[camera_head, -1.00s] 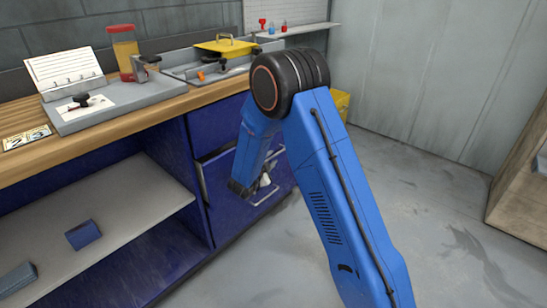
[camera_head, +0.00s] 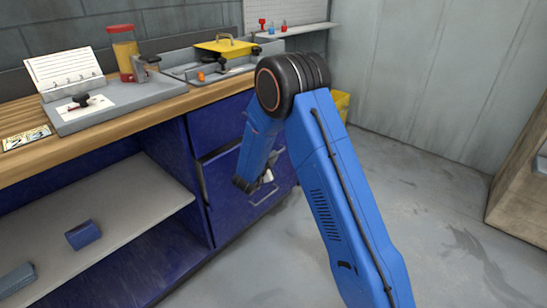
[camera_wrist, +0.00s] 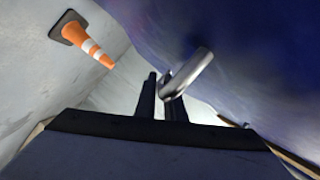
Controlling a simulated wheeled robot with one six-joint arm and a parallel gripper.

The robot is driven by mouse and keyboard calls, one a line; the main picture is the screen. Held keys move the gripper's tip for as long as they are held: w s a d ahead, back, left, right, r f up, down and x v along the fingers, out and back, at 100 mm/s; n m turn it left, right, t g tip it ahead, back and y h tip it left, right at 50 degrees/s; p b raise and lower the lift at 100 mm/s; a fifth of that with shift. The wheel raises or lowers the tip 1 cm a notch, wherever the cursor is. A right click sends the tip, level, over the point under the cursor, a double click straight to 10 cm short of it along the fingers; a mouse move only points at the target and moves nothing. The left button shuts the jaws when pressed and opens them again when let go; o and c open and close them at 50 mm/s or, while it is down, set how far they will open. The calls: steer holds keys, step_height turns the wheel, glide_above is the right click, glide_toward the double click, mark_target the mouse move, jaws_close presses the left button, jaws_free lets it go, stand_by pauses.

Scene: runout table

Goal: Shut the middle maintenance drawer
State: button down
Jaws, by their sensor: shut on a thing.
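The blue cabinet's lower drawer front (camera_head: 226,208) shows below a dark gap line in the head view, partly behind my arm. I cannot tell how far it stands out. A pale metal handle (camera_head: 264,196) shows beside my wrist. In the wrist view, a silver bar handle (camera_wrist: 196,66) comes from the blue front and runs to my gripper (camera_wrist: 160,96). The two dark fingers are close together, shut on the handle. In the head view, the fingers are mostly hidden by my own wrist.
An orange and white cone (camera_wrist: 88,44) stands on the grey floor in the wrist view. The wooden worktop (camera_head: 100,130) carries a grey tray, a jar and a yellow lidded pan (camera_head: 226,46). An open shelf (camera_head: 130,205) lies left. The floor right of my arm is clear.

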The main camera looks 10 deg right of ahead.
steer(key=shift+w+a, duration=0.65)
steer(key=shift+w, duration=0.2)
steer(key=shift+w+a, duration=0.6)
steer(key=shift+w, duration=0.25)
steer(key=c, duration=1.8)
jaws_free()
steer(key=shift+c, duration=0.2)
steer(key=shift+a, duration=0.1)
steer(key=v, duration=1.7)
steer(key=shift+s+r, duration=0.1)
steer(key=shift+s, duration=0.05)
